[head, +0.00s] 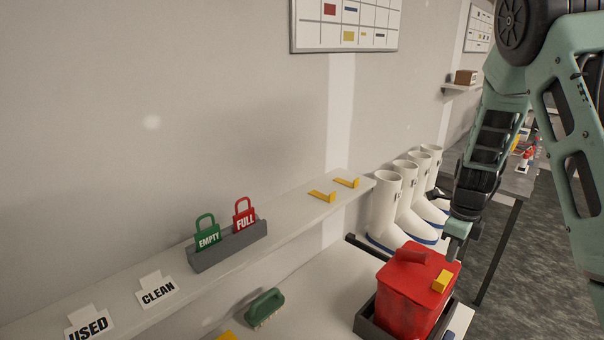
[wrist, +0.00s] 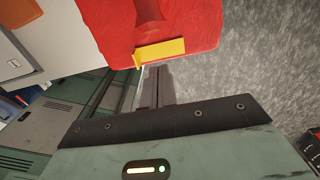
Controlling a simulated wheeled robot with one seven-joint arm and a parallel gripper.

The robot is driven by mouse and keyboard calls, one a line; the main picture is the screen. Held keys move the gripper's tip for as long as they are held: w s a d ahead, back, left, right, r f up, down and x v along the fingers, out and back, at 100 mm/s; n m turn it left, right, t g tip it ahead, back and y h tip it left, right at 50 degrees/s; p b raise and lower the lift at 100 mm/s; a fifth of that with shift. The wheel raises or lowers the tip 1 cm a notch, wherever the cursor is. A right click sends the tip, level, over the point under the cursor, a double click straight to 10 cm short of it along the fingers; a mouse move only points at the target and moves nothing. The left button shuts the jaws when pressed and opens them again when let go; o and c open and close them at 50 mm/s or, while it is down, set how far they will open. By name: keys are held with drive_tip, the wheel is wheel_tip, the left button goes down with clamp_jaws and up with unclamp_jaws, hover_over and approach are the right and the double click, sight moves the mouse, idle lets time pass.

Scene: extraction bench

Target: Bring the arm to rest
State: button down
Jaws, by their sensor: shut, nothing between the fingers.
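My gripper (head: 459,232) hangs from my arm at the right of the head view, pointing down beside the red container's back right side. In the wrist view its fingers (wrist: 158,82) are together with nothing between them. The red container (head: 408,290) has a lid with a handle and a yellow tab (head: 442,281). It stands in a dark tray (head: 367,321). In the wrist view the red container (wrist: 110,22) and its yellow tab lie just beyond the fingertips. I cannot tell whether they touch.
A wall shelf (head: 290,221) holds green EMPTY (head: 207,237) and red FULL (head: 244,219) tags in a grey holder. A green brush (head: 264,306) lies on the bench below. White boots (head: 384,208) stand behind the container. Grey floor (head: 540,270) is open at the right.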

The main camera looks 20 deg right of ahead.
drive_tip(key=s+a+f+n+y+b, duration=0.1)
drive_tip(key=s+a+n+b, duration=0.3)
drive_tip(key=a+n, duration=0.7)
drive_tip(key=s+a+n+y+b, duration=0.1)
drive_tip(key=a+n+b, duration=0.5)
drive_tip(key=a, duration=0.8)
drive_tip(key=s+a+f+n+b, duration=0.1)
drive_tip(key=s+a+n+b, duration=0.2)
drive_tip(key=s+a+n, duration=0.2)
drive_tip(key=s+a+f+n+h+b, duration=0.1)
drive_tip(key=s+a+n+b, duration=0.2)
drive_tip(key=s+n, duration=0.9)
drive_tip(key=a+n, duration=0.3)
drive_tip(key=shift+s+f+n, duration=0.15)
drive_tip(key=shift+f+n, duration=0.15)
drive_tip(key=shift+f, duration=0.1)
